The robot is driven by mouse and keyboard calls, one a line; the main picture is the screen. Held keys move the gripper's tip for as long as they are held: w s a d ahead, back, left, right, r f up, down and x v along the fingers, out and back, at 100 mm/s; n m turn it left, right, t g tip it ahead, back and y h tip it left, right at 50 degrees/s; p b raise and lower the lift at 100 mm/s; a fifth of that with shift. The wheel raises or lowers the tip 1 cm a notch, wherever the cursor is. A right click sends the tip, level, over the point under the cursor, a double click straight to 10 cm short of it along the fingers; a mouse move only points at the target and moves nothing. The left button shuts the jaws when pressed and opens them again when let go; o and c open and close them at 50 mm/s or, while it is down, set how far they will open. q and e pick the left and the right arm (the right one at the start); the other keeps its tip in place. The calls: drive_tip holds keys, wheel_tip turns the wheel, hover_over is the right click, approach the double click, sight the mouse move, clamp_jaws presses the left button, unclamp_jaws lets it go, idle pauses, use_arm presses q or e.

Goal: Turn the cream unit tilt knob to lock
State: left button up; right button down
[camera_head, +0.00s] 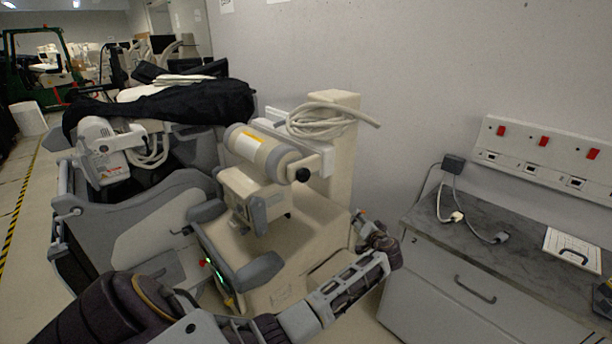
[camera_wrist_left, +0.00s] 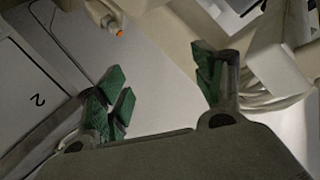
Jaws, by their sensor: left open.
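The cream unit (camera_head: 345,135) stands against the wall in the head view, with a cream and grey cylindrical head (camera_head: 262,150) on its front. A black round knob (camera_head: 303,174) sits at the right end of that head; I cannot tell its turned position. My left arm reaches across the front, and its gripper (camera_head: 362,222) is to the right of the unit, small and partly hidden by my wrist. In the left wrist view the left gripper (camera_wrist_left: 160,92) is open, its green-padded fingers apart with nothing between them. A cream part with an orange tip (camera_wrist_left: 121,32) lies beyond them.
A grey cabinet (camera_head: 430,285) with a dark top stands at the right, under a wall panel (camera_head: 545,150) with red switches. A black cover (camera_head: 170,102) drapes over equipment at the left. A coiled cream cable (camera_head: 325,120) hangs on the unit. A grey handle bar (camera_head: 250,272) juts out in front.

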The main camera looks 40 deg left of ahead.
use_arm(q)
drive_tip(key=s+a+r+n+g+y, duration=0.2)
drive_tip(key=s+r+n+g+y, duration=0.1)
drive_tip(key=s+r+n, duration=0.3)
drive_tip(key=s+a+r+n+g+y, duration=0.3)
drive_tip(key=s+r+n, duration=0.4)
drive_tip(key=r+n, duration=0.4)
drive_tip(key=shift+s+r+g+y, duration=0.25)
drive_tip(key=shift+r+g+y, duration=0.2)
drive_tip(key=shift+g+y, duration=0.55)
use_arm(e)
drive_tip(key=shift+s+r, duration=0.15)
drive_tip(key=shift+s, duration=0.05)
drive_tip(key=shift+a, duration=0.1)
